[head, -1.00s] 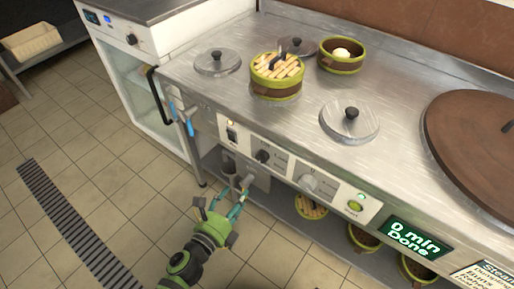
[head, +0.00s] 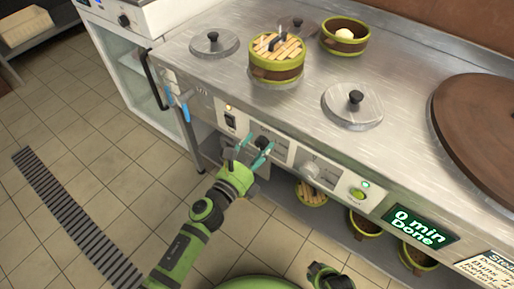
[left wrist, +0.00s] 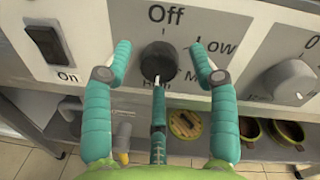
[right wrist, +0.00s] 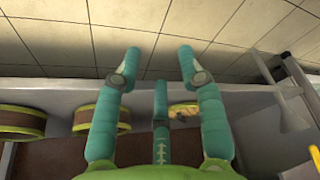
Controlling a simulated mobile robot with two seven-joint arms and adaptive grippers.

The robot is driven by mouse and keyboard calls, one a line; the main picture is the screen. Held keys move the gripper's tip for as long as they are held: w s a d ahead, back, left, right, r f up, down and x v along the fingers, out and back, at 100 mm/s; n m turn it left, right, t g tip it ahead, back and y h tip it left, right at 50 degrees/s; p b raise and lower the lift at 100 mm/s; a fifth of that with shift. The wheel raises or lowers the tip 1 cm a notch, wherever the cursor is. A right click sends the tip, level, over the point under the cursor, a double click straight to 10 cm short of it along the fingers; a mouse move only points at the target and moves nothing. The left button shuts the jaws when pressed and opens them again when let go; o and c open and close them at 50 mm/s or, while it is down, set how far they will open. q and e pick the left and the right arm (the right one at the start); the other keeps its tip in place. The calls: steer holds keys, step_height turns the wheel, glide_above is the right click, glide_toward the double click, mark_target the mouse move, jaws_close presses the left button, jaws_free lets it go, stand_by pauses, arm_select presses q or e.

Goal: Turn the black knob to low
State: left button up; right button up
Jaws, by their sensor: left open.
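The black knob (head: 262,142) is on the steel front panel. In the left wrist view the knob (left wrist: 158,62) has "Off" above it, "Low" to its upper right and a partly hidden "High" below. Its white mark points down, towards "High". My left gripper (head: 254,150) is open in front of the knob. In the left wrist view its two side fingers stand left and right of the knob, with gaps, and the third finger is below. My right gripper (right wrist: 159,52) is open and empty in the right wrist view.
A black rocker switch (left wrist: 52,45) marked "On" is left of the knob; a grey knob (left wrist: 290,82) is to the right. Blue-handled taps (head: 183,103) stick out further left. Steamer baskets (head: 277,62) and lids stand on the counter. Tiled floor is clear in front.

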arm_select(q)
steer(key=shift+c, duration=0.4)
steer(key=c, duration=1.1)
steer(key=shift+o, duration=0.2)
